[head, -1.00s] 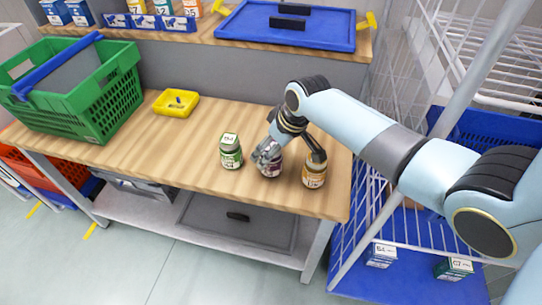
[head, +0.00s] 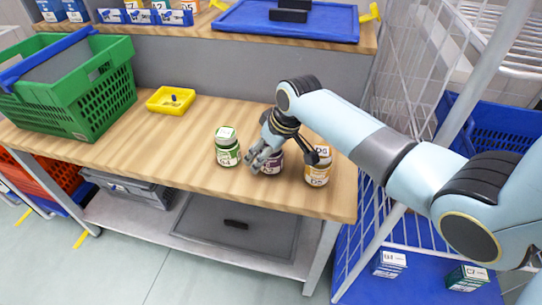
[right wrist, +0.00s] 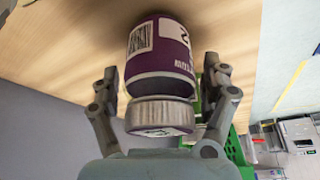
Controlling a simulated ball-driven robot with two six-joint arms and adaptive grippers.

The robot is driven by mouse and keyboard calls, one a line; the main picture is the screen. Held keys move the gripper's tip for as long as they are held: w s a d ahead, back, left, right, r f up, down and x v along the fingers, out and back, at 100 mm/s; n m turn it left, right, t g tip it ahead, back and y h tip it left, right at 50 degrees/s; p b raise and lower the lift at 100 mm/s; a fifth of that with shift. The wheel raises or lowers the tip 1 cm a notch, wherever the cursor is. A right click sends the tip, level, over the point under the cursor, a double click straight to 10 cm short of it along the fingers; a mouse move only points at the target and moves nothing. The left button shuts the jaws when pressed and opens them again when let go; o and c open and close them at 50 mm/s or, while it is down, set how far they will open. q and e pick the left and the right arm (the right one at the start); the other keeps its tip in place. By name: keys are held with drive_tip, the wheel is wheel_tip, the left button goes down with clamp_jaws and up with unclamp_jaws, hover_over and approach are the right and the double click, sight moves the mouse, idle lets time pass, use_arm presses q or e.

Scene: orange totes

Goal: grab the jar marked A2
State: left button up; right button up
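A purple jar (head: 270,163) stands on the wooden bench between a green-lidded jar (head: 227,148) marked 04 and an orange-labelled jar (head: 318,166). My right gripper (head: 288,160) is over the purple jar and hides much of it. In the right wrist view, the purple jar (right wrist: 162,62) appears with its lid toward me, between the two fingers of the right gripper (right wrist: 162,92). Gaps show on both sides, so the fingers are open around it. Part of its label shows a 2; the rest of the mark is cut off. My left gripper is not in view.
A yellow tray (head: 171,100) and a green crate (head: 108,98) stand to the left on the bench. A raised shelf behind holds a blue tray (head: 340,25). A white wire rack (head: 400,95) stands close on the right. The bench front between crate and jars is clear.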

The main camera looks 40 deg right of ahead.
drive_tip(key=c, duration=1.4)
drive_tip(key=shift+r, duration=0.1)
